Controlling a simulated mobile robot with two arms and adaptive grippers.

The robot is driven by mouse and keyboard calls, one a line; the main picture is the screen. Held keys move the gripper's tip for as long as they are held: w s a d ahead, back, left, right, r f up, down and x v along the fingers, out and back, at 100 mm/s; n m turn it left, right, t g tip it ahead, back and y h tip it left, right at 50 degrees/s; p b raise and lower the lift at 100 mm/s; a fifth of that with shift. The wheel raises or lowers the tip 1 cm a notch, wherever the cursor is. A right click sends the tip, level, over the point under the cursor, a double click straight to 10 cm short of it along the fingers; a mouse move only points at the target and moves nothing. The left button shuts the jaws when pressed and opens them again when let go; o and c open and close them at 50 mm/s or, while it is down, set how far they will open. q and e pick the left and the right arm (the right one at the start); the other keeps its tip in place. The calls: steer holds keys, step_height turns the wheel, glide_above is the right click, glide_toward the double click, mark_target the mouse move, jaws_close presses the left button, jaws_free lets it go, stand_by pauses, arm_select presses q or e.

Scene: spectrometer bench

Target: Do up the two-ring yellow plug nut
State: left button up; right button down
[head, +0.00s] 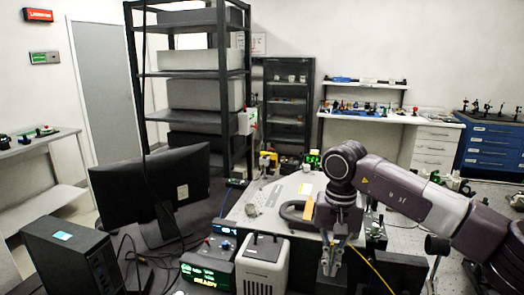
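My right gripper (331,264) hangs pointing down at the front of the spectrometer bench, in front of the round grey instrument (275,203). A thin yellow cable (372,268) runs from beside the gripper down to the right. The two-ring yellow plug nut cannot be made out; the gripper and its wrist cover that area. Whether the fingers are shut on anything is too small to tell. My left gripper is not in view.
A black monitor (150,192), a dark computer case (75,255), a box with a green display (207,272) and a pale grey unit (263,262) crowd the front left. A tall black rack (137,95) stands behind. Loose black cables lie around the monitor.

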steer(key=shift+s+a, duration=0.1)
steer(key=shift+a, duration=0.1)
stand_by(0.4)
step_height(320, 180, up, 6)
steer(key=p, duration=0.3)
steer(key=shift+p, duration=0.35)
steer(key=shift+s, duration=0.1)
